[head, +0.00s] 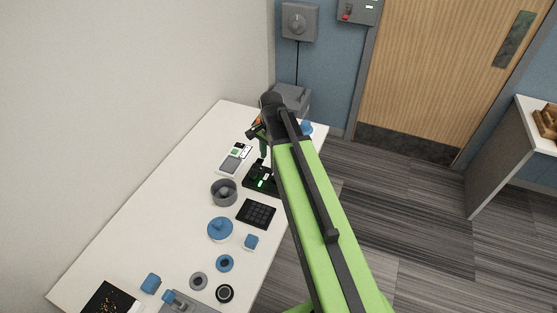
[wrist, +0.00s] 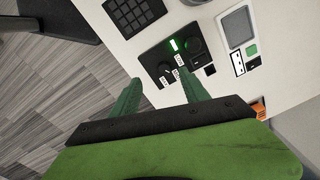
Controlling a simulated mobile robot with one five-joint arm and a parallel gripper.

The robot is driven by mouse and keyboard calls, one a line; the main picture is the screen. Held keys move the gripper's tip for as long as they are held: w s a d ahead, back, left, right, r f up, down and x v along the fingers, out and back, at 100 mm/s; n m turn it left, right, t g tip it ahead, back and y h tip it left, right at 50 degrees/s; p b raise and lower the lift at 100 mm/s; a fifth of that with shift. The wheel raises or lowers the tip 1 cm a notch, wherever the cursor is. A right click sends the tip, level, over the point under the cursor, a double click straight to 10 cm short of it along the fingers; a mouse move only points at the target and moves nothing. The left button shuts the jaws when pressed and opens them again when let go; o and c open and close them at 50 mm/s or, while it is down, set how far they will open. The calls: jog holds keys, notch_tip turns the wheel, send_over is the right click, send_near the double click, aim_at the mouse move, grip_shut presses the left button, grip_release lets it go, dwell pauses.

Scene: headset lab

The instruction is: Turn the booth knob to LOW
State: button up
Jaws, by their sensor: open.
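A black control panel (wrist: 172,58) lies on the white table, with a lit green indicator, a dark round knob (wrist: 165,70) with small white labels around it, and a larger dark dial (wrist: 186,46). The labels are too small to read, so I cannot tell the knob's setting or whether it is the booth knob. The panel also shows in the head view (head: 259,180), partly behind my arm. My gripper (wrist: 160,91) is open and empty, its two green fingers on either side of the panel's near edge. In the head view my gripper (head: 263,147) is partly hidden.
A grey wall box with a round dial (head: 297,23) hangs beyond the table. A grey device (head: 236,159), a grey round pot (head: 224,192), a black keypad (head: 256,213) and several blue parts share the white table (head: 150,215). Open floor lies to the right.

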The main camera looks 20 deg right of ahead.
jog(key=w+d+r+m, duration=0.2)
jog(key=d+r+m, duration=0.1)
notch_tip(320, 180, down, 18)
jog(key=b, duration=1.7)
jog(key=shift+w+a+r, duration=0.1)
jog(key=shift+w, duration=0.05)
jog(key=shift+r, duration=0.1)
jog(key=shift+c, duration=0.2)
